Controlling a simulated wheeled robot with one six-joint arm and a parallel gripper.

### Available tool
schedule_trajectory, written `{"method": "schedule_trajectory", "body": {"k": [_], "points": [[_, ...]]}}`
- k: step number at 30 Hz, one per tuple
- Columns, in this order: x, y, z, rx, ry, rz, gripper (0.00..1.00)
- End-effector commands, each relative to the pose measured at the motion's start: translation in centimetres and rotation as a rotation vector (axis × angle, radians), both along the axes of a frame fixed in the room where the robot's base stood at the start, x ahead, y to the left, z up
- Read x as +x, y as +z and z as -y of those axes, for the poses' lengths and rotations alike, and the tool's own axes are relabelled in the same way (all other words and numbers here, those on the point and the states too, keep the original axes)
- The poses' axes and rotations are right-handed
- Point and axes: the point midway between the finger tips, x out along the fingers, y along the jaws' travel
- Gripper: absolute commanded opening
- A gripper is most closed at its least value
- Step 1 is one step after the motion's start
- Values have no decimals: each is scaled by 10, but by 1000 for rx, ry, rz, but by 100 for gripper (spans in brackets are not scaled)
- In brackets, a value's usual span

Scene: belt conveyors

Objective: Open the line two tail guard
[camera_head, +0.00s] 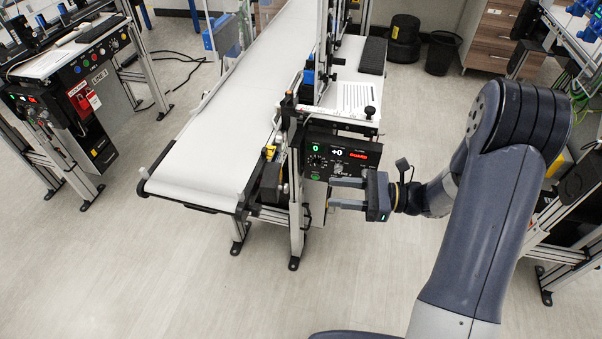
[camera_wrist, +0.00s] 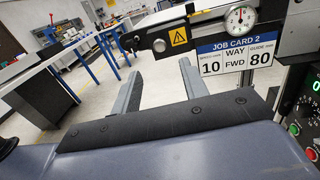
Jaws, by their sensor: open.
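The middle conveyor (camera_head: 205,160) has a white belt, and its near end faces the lower left in the head view. A dark edge strip (camera_head: 180,205) runs across that end, with a small grey post (camera_head: 144,173) at its left corner. I cannot tell which part is the tail guard or whether it is open. My gripper (camera_head: 333,193) is open and empty, in front of and just below this conveyor's control panel (camera_head: 342,155). Its two fingers also show in the wrist view (camera_wrist: 160,75), apart with nothing between them. A "JOB CARD 2" sign (camera_wrist: 238,53) is right of them.
The panel has a green "0" and red display text too small to read. A LINE 1 station (camera_head: 85,75) with a red tag stands at the left. A black bin (camera_head: 442,53) stands at the back right. The floor (camera_head: 130,260) before the belt's near end is clear.

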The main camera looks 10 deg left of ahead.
Motion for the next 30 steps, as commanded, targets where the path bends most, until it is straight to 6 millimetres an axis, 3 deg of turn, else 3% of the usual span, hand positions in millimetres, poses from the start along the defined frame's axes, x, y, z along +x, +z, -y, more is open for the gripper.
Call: {"method": "schedule_trajectory", "body": {"k": [15,21,30], "points": [[-6,2,-83,0,3,0,42],[-6,1,-98,0,0,0,42],[-6,0,-99,0,-2,0,42]]}}
